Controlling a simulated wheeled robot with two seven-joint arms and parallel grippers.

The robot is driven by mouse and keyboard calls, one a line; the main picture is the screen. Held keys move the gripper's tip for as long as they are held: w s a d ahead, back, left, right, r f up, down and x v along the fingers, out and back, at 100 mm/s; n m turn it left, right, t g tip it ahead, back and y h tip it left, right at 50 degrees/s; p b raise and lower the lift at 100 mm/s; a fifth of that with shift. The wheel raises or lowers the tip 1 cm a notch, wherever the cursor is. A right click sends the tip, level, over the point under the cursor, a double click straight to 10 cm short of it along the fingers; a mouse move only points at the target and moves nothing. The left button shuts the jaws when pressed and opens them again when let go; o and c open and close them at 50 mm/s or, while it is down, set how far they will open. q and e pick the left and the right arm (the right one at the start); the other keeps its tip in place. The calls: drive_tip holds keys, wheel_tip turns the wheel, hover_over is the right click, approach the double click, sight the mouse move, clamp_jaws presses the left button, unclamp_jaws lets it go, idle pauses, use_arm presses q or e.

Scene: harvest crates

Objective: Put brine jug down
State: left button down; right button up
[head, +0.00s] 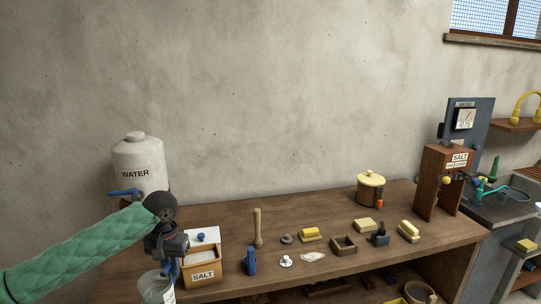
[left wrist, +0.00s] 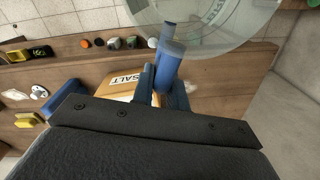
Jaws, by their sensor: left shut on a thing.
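The brine jug (head: 154,286) is a pale, see-through jug at the bottom left of the head view, its lower part cut off by the frame. In the left wrist view the jug (left wrist: 222,18) shows at the top, with a blue handle (left wrist: 170,55) and part of a label. My left gripper (head: 172,264) is shut on the blue handle. The jug is close to the wooden bench's (head: 340,262) front left part, beside the salt box (head: 203,277). Whether its base touches anything is hidden. My right gripper is not in view.
A white water tank (head: 138,158) with a blue tap stands behind my left arm. A blue object (head: 250,262), a wooden pestle (head: 258,228) and several small blocks lie across the bench. A yellow-lidded pot (head: 370,189) and a wooden salt dispenser (head: 443,183) stand farther right.

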use_arm(q)
drive_tip(key=s+d+f, duration=0.7)
drive_tip(key=s+f, duration=0.1)
drive_tip(key=f, duration=0.3)
drive_tip(key=shift+s+f+n, duration=0.2)
drive_tip(key=shift+s+n, duration=0.2)
drive_tip(key=shift+d, duration=0.1)
